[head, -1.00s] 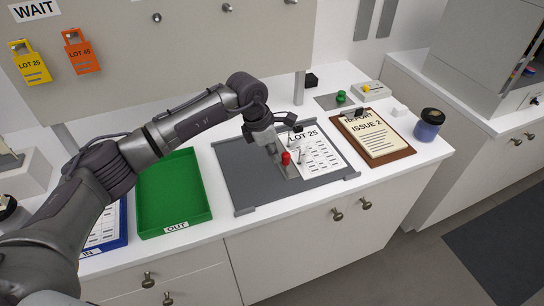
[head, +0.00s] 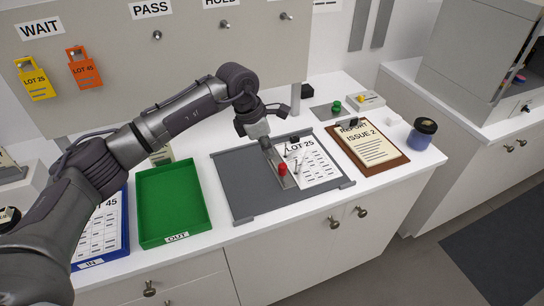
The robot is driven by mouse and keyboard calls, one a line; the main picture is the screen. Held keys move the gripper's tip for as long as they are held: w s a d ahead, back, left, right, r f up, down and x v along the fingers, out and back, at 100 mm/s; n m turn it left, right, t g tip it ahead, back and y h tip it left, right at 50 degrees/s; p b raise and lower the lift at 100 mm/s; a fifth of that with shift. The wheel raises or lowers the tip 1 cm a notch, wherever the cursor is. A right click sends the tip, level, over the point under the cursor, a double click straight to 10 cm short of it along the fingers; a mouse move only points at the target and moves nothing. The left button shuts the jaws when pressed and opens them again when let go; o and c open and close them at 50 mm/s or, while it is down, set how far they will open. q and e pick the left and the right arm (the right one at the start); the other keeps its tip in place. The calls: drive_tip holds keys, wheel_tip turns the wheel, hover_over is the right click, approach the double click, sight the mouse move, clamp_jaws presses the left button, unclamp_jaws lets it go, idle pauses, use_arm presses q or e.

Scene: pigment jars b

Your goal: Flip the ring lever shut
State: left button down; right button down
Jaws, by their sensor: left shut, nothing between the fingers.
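The open grey binder (head: 237,180) lies on the counter. Its metal ring mechanism (head: 290,183) runs down the middle, with thin upright ring prongs; at this size I cannot tell whether they meet. The lever's red knob (head: 283,169) stands up near the front end of the mechanism. A printed LOT 25 sheet (head: 316,170) lies to the right of the rings. My left gripper (head: 265,144) is shut and empty, pointing down above the back end of the mechanism, behind the red knob and apart from it. My right gripper is out of view.
A green OUT tray (head: 146,230) and blue IN tray (head: 90,266) stand left of the binder. A brown clipboard (head: 398,160) and a blue jar (head: 422,135) stand to the right. A green knob (head: 336,107) is behind. Bare counter shows in front of the binder.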

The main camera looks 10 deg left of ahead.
use_arm(q)
drive_tip(key=p+v, duration=0.1)
drive_tip(key=v, duration=0.3)
drive_tip(key=shift+a+f, duration=0.1)
